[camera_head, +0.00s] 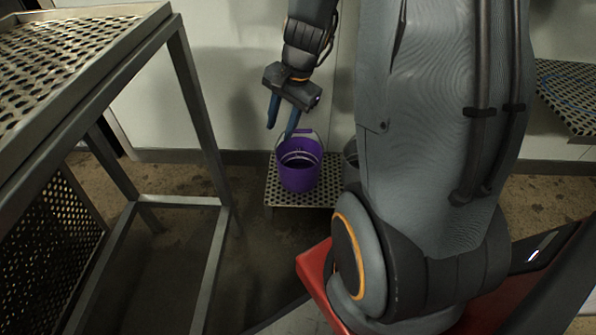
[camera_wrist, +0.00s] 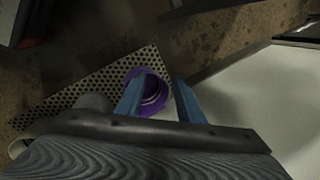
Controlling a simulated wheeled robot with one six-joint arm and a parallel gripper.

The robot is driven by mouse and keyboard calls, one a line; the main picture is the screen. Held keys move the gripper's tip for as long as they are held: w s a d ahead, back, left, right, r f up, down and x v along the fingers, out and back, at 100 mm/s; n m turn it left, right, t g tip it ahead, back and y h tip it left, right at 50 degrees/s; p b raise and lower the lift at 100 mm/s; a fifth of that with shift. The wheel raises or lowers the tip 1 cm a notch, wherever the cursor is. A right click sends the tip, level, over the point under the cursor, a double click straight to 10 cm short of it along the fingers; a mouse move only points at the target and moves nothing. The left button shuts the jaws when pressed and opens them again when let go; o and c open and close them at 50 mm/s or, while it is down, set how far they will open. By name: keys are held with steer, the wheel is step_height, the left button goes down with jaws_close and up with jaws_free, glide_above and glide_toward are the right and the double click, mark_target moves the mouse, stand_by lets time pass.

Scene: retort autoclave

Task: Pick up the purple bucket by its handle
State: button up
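The purple bucket (camera_head: 299,172) stands upright on a low perforated metal stand (camera_head: 272,196) near the wall. Its handle (camera_head: 297,134) is raised above the rim, with a purple grip at the top. My gripper (camera_head: 281,134) points down just above the bucket, its two blue fingers apart with nothing visibly held between them. In the wrist view, the purple bucket (camera_wrist: 150,92) shows between and beyond the blue fingers of my gripper (camera_wrist: 158,84). I cannot tell whether a finger touches the handle.
A grey container (camera_head: 350,153) stands right of the bucket, mostly hidden behind my arm. A tall perforated metal table (camera_head: 187,75) stands at the left, its legs near the stand. A pale wall (camera_head: 225,95) is close behind. Another perforated surface (camera_head: 568,92) is at the right.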

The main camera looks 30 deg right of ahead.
mark_target(300, 130)
steer(key=w+d+f+m, duration=0.2)
steer(key=d+m, duration=0.1)
steer(key=w+d+f+m+t+b, duration=0.1)
steer(key=d+f+m, duration=0.2)
steer(key=d+m, duration=0.1)
steer(key=w+d+f+m+y, duration=0.1)
steer(key=w+d+f+m, duration=0.1)
steer(key=d+m, duration=0.1)
steer(key=shift+w+d+f+m+t, duration=0.3)
steer(key=shift+d+f+t, duration=0.1)
steer(key=shift+d, duration=0.3)
steer(key=shift+w+b+x, duration=0.15)
steer(key=shift+b+x, duration=0.85)
steer(key=shift+x, duration=0.35)
steer(key=shift+w+b+x, duration=0.15)
steer(key=shift+b+x, duration=0.8)
steer(key=shift+x, duration=0.35)
steer(key=shift+r, duration=0.15)
steer(key=shift+c, duration=0.4)
jaws_close()
